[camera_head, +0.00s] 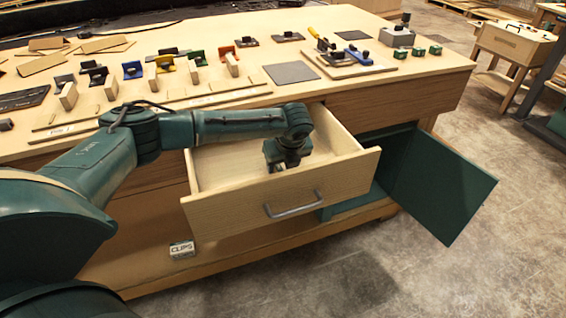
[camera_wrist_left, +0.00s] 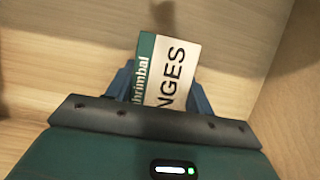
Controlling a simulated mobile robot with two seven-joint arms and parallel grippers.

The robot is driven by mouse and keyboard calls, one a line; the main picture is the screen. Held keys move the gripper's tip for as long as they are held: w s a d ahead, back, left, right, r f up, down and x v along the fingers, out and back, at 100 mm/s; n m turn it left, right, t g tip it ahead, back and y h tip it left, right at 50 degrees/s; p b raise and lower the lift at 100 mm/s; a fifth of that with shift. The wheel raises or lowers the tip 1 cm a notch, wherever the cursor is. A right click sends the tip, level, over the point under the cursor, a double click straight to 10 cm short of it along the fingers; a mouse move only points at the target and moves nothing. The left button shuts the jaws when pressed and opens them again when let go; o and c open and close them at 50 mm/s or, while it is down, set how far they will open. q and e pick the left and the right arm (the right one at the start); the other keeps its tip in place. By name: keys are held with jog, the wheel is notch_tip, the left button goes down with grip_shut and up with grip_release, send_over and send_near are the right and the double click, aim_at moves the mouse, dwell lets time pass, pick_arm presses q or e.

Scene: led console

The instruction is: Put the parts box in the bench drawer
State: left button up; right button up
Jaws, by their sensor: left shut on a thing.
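The bench drawer (camera_head: 232,213) is pulled open at the front of the workbench, its grey handle facing out. My left gripper (camera_head: 283,165) reaches down into the drawer, just behind its front panel. In the left wrist view, the gripper (camera_wrist_left: 163,88) is shut on a small white and green parts box (camera_wrist_left: 172,66), its label partly reading "NGES". Pale wood of the drawer (camera_wrist_left: 80,40) surrounds the box there. My right gripper is not in view.
A green cabinet door (camera_head: 440,185) hangs open right of the drawer. A white "CLIPS" box (camera_head: 181,249) sits below the drawer at left. The bench top (camera_head: 225,120) carries coloured brackets, wood pieces and small green boxes (camera_head: 419,52). The rest of the drawer looks empty.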

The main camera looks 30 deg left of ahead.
pick_arm(q)
jog(key=o, duration=1)
jog(key=shift+o, duration=0.2)
jog(key=p+v, duration=0.1)
jog(key=v, duration=1.1)
jog(key=shift+w+r, duration=0.1)
jog(key=shift+r, duration=0.05)
